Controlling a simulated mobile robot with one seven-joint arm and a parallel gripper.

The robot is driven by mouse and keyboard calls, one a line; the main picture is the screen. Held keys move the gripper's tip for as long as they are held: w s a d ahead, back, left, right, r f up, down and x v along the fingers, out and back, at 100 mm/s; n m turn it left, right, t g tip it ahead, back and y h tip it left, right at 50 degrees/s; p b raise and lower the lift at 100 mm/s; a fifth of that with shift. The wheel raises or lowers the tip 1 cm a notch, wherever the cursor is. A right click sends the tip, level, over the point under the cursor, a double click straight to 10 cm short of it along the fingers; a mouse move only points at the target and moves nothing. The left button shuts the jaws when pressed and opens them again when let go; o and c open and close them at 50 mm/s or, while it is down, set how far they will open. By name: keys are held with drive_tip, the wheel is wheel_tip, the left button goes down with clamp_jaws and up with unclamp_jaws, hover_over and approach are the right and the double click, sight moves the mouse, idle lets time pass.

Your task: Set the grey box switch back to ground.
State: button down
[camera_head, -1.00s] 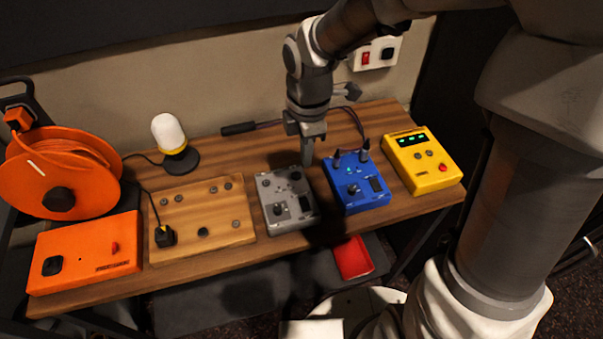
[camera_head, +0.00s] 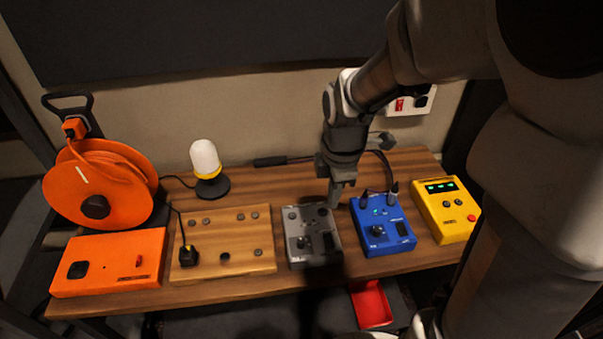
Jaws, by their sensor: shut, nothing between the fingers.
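The grey box (camera_head: 301,259) sits on the wooden desk between a wooden board and a blue box. Its top carries several small dark knobs and a dark panel; the switch and its setting are too small to tell. My gripper (camera_head: 335,204) points down at the far right corner of the grey box, close to its top. Its fingers are shut with nothing between them. I cannot tell whether the fingertips touch the box. The gripper hides part of that corner.
The blue box (camera_head: 381,228) with plugged cables stands close on the right, then a yellow box (camera_head: 446,209). On the left are the wooden board (camera_head: 222,243), an orange box (camera_head: 109,262), an orange cable reel (camera_head: 99,184) and a lamp (camera_head: 206,160). A red tray (camera_head: 371,305) lies below the desk.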

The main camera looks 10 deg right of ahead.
sight(326, 237)
idle(0.4)
drive_tip(key=f, duration=0.4)
drive_tip(key=w+f, duration=0.1)
drive_tip(key=f, duration=0.4)
drive_tip(key=f+b, duration=0.1)
drive_tip(key=f, duration=0.4)
drive_tip(key=shift+w, duration=0.35)
